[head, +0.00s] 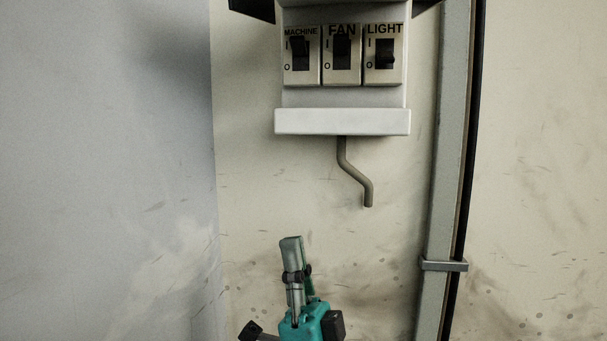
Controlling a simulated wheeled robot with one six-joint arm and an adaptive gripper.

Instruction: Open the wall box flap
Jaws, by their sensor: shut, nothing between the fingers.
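The wall box (345,97) is on the wall at the top centre. Its front shows three uncovered switches, labelled MACHINE (300,75), FAN (341,76) and LIGHT (397,75). A pale ledge (342,122) runs along its bottom. Dark pieces (252,9) stick out at both upper sides of the box and are cut off by the picture's top edge; they may be the raised flap, but I cannot tell for sure. My gripper (291,240) is below and a little left of the box, pointing up, shut and empty, apart from the box.
A bent grey-brown rod (354,175) hangs below the box, to the upper right of my gripper. A vertical grey conduit (447,180) with a clamp (443,265) and a black cable runs down on the right. A pale blue-grey panel (105,170) fills the left.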

